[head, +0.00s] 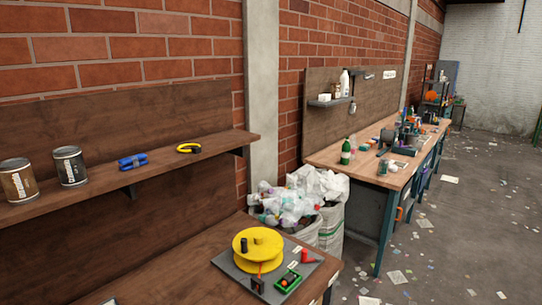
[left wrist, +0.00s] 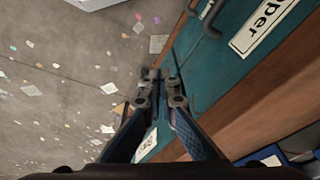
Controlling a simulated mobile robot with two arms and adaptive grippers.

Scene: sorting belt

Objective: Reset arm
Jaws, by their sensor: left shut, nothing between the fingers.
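My left gripper (left wrist: 160,85) shows in the left wrist view. Its fingers are closed together with nothing between them. It points down past the edge of a teal cabinet or drawer front (left wrist: 210,60) with a wooden top and a white label ending in "pper" (left wrist: 262,25). The floor with paper scraps lies beyond the fingertips. Neither gripper shows in the head view. My right gripper is not in view.
In the head view a grey board with a yellow spool (head: 257,245) sits on the near wooden bench (head: 185,262). A wall shelf (head: 120,175) holds two cans and small tools. Full sacks (head: 330,225) stand beyond. The floor at right (head: 470,220) is open, with scattered paper.

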